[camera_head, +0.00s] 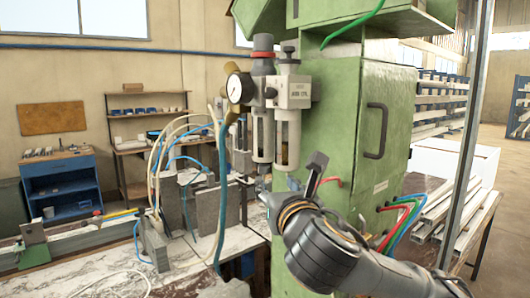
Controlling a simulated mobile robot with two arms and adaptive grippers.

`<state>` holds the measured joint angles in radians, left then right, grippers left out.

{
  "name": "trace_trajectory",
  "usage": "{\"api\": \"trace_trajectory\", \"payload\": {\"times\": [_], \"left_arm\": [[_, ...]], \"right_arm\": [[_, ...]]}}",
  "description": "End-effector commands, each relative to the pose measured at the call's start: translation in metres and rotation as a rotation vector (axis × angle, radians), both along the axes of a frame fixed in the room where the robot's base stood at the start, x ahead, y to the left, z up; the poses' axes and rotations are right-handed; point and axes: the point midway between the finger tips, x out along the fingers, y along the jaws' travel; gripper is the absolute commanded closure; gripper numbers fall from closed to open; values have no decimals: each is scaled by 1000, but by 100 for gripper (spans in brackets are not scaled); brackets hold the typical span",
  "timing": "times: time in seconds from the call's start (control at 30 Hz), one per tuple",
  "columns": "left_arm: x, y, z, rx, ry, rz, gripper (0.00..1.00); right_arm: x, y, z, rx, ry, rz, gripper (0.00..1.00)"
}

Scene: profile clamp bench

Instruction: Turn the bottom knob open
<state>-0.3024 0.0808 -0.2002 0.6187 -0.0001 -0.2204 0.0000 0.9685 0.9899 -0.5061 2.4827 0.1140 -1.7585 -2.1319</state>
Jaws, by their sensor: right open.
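A pressure regulator unit (291,92) with two clear bowls is mounted on the left side of the green machine. My right gripper (293,184) is open, just below the bowls, with one dark finger raised. It appears empty, and its wrist hides what lies behind it. My left gripper is out of view.
The green cabinet (370,130) with a black handle stands close on the right. Hoses and grey clamp blocks (208,210) fill the bench at left. Coloured hoses (400,218) and a metal post (466,140) are near my right arm.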

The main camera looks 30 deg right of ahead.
Motion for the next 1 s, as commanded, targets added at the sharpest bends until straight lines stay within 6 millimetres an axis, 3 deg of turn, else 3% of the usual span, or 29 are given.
{"api": "trace_trajectory", "payload": {"times": [0.03, 0.2, 0.37, 0.7, 1.0], "left_arm": [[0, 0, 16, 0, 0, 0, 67], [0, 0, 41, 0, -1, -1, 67], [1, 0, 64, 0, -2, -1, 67], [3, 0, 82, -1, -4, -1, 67], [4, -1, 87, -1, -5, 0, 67]], "right_arm": [[1, -1, 6, -4, 7, 2, 51], [3, 0, 6, -11, 11, 14, 51], [27, -11, 5, -9, 12, 10, 51], [87, -35, 2, -6, 6, 10, 51], [105, -42, -1, -7, 5, 12, 51]]}}
